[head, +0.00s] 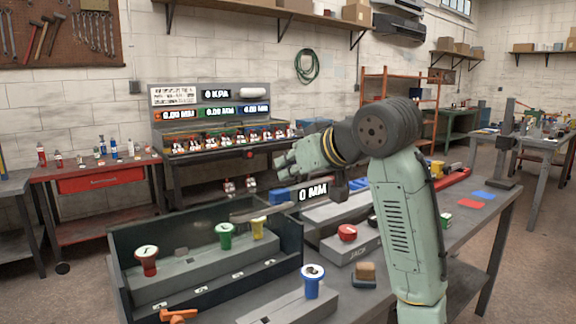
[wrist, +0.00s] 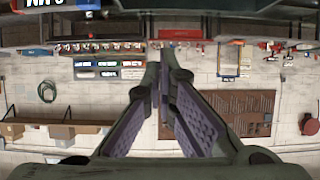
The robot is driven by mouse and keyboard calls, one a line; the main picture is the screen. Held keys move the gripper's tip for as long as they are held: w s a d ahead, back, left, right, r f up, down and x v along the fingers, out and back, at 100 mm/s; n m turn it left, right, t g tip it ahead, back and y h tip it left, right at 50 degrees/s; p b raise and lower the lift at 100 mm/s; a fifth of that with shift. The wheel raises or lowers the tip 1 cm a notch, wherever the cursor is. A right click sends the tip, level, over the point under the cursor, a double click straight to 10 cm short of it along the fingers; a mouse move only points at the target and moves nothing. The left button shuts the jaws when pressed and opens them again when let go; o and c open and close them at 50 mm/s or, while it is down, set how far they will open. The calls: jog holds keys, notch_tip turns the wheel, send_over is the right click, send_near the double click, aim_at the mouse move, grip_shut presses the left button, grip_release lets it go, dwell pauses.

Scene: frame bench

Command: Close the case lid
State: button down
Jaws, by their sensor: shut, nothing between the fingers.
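A dark open case (head: 117,262) stands at the front left of the bench in the head view. A tall dark panel rises along its back; I cannot tell whether this is the raised lid or a wall.
A red knob (head: 347,233), a brown-topped block (head: 365,273) and a 0 MM display (head: 313,192) are to the right of the case. An orange clamp-like piece (head: 177,315) lies at the front edge.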

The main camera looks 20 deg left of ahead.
jog(key=w+a+f+p, duration=0.2)
jog(key=w+a+f, duration=0.1)
jog(key=f, duration=0.4)
jog(key=shift+a, duration=0.65)
jog(key=shift+w, duration=0.1)
notch_tip(320, 180, down, 14)
jog(key=s+d+t+y+b, duration=0.1)
jog(key=d+y+b, duration=0.1)
jog(key=b, duration=0.9)
jog(key=shift+s+t+b, duration=0.25)
jog(key=shift+t+b, duration=0.05)
